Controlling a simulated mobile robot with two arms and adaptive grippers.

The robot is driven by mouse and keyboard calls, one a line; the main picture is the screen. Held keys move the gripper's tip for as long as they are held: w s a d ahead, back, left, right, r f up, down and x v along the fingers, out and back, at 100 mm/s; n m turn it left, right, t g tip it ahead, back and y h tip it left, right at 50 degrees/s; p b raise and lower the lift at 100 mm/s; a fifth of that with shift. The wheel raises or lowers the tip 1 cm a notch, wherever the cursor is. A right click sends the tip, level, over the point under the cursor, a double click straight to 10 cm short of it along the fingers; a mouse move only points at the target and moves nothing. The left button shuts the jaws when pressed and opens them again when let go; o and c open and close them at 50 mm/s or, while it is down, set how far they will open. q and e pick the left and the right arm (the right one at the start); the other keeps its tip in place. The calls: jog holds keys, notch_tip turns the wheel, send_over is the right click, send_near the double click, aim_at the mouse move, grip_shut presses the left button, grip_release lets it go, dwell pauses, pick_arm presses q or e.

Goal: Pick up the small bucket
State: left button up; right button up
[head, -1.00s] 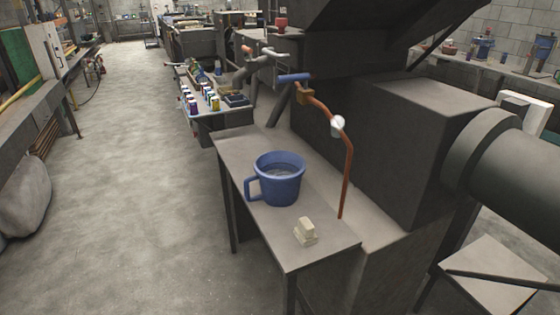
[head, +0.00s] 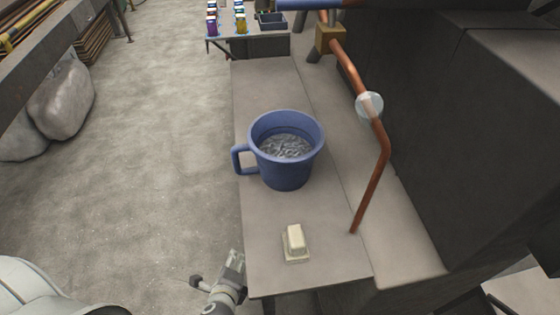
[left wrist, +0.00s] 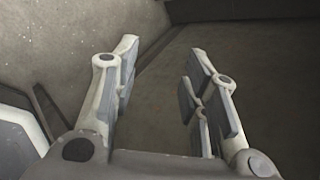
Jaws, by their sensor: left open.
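The small blue bucket (head: 286,168) stands upright on a narrow grey table in the head view. Its handle (head: 238,160) sticks out to the left, near the table's left edge. Grey, crinkled-looking contents show inside it. My left gripper (head: 216,272) is low in the head view, beside the table's near left corner, apart from the bucket and nearer to me. In the left wrist view my left gripper (left wrist: 160,85) has its fingers spread with nothing between them. The bucket does not show in that view. My right gripper is not in view.
A cream block (head: 295,243) lies on the table (head: 265,95) in front of the bucket. A copper pipe (head: 378,165) bends down to the bucket's right, beside a large dark machine (head: 450,130). Small coloured containers (head: 226,20) stand beyond. The floor at left is open.

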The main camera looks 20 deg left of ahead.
pick_arm(q)
notch_tip(320, 180, up, 10)
jog(key=w+r+m+t+y, duration=0.1)
jog(key=w+m+t, duration=0.1)
jog(key=m+t+y+b, duration=0.2)
jog(key=m+t, duration=0.1)
send_near(236, 168)
jog(key=s+a+f, duration=0.2)
jog(key=a+f, duration=0.3)
jog(key=f, duration=0.1)
jog(key=w+r+m+t, duration=0.1)
jog(key=m, duration=0.1)
jog(key=w+d+r+m+t+h+p, duration=0.1)
jog(key=w+r+m, duration=0.1)
jog(key=m, duration=0.1)
jog(key=w+d+r+m+t+p, duration=0.1)
jog(key=w+m, duration=0.1)
jog(key=m, duration=0.1)
jog(key=shift+w+d+r+h, duration=0.1)
jog(key=shift+d+r+h, duration=0.15)
jog(key=shift+h, duration=0.05)
jog(key=shift+f+x, duration=0.1)
jog(key=shift+x, duration=1.1)
jog(key=shift+f+x, duration=0.15)
jog(key=shift+x, duration=1)
jog(key=shift+w, duration=0.55)
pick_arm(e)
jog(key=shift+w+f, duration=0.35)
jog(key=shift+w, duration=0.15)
